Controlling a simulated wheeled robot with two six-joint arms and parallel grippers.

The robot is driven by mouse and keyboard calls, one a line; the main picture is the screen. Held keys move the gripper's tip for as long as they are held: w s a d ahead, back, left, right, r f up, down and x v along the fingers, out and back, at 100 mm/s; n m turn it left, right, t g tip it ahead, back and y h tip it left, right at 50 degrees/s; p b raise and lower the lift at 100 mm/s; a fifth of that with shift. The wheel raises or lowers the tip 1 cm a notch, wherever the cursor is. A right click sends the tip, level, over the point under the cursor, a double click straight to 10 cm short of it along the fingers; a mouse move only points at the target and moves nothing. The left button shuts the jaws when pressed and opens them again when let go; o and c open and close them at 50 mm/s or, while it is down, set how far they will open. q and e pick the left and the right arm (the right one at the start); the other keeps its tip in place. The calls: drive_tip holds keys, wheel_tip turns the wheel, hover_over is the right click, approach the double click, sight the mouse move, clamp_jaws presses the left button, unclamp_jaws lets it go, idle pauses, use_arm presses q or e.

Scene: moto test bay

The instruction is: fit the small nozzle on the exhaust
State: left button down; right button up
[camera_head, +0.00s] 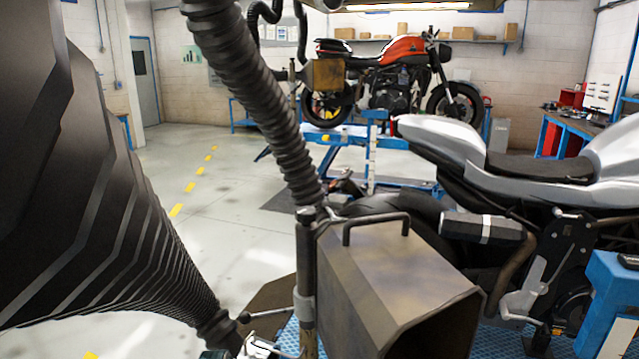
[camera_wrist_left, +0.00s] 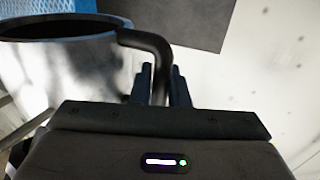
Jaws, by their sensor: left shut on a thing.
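In the left wrist view, my left gripper (camera_wrist_left: 160,75) is shut on a dark bent handle (camera_wrist_left: 150,42). The handle joins the rim of a round, grey, open-ended piece (camera_wrist_left: 75,65), which looks like the small nozzle. In the head view a wide black ribbed hose (camera_head: 90,210) fills the left side, very close, and narrows to an end near the bottom. My left gripper cannot be made out clearly there. The exhaust (camera_head: 485,228), a black silencer with a pale band, sits on the silver motorcycle (camera_head: 490,160) at the right, apart from the hose end. My right gripper is not in view.
A large box-shaped nozzle (camera_head: 395,285) with a top handle stands between the ribbed hose and the exhaust, beside a second hanging hose (camera_head: 255,90). A blue stand (camera_head: 610,300) is at the right. A red motorcycle (camera_head: 390,55) stands behind on a lift. Floor at left-centre is clear.

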use_arm(q)
drive_tip(key=shift+w+a+r, duration=0.1)
drive_tip(key=shift+w+a, duration=0.15)
drive_tip(key=shift+a, duration=0.35)
drive_tip(key=shift+w+a, duration=0.2)
drive_tip(key=shift+a, duration=0.3)
drive_tip(key=shift+w+a, duration=0.2)
drive_tip(key=shift+a, duration=0.3)
drive_tip(key=shift+a, duration=0.1)
drive_tip(key=shift+r, duration=0.1)
idle(0.4)
